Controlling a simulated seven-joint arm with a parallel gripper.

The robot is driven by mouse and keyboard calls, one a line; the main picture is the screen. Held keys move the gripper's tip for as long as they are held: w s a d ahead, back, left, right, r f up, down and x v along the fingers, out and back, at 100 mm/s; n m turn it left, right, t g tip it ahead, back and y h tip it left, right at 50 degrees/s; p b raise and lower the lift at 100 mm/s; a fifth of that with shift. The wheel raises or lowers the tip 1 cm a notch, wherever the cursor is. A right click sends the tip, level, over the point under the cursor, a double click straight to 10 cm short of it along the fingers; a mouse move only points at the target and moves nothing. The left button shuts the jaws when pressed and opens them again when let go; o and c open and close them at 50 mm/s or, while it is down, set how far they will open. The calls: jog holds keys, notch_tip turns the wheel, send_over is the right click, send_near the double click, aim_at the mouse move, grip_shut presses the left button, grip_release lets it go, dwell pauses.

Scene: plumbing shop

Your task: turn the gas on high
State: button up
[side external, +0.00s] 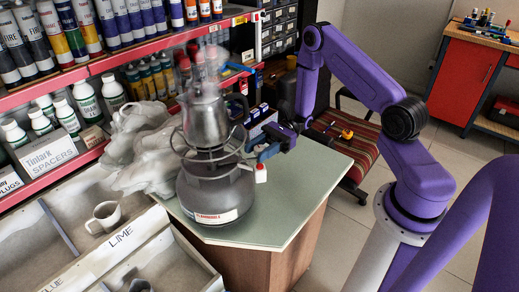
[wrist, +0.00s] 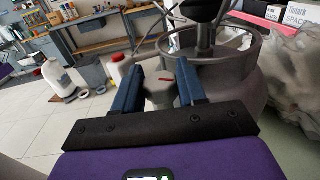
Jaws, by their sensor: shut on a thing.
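A dark grey gas canister (side external: 213,190) stands on the pale green counter with a burner ring on top; it also shows in the wrist view (wrist: 232,100). A metal kettle (side external: 207,118) sits on the burner, with steam above it. My gripper is shut on this knob. In the side view my gripper (side external: 262,153) reaches the canister's right side from the right; the knob is mostly hidden there.
Grey crumpled bags (side external: 150,150) stand left of the canister. Shelves of bottles and tubes (side external: 100,85) are behind. A mug (side external: 104,216) lies in a divided bin (side external: 105,262) at front left. The counter's right part (side external: 310,175) is mostly clear.

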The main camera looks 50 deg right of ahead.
jog(key=n+g, duration=0.2)
jog(key=g, duration=0.2)
jog(key=shift+n, duration=0.4)
jog(key=shift+c, duration=0.4)
jog(key=n+g+h, duration=0.1)
jog(key=n+g, duration=0.1)
jog(key=g, duration=0.1)
jog(key=n+g+h, duration=0.2)
jog(key=g, duration=0.2)
jog(key=shift+r+n, duration=0.1)
jog(key=shift+n, duration=0.3)
jog(key=shift+g, duration=0.3)
jog(key=o, duration=1)
jog(key=v, duration=0.7)
jog(key=shift+w+d, duration=0.2)
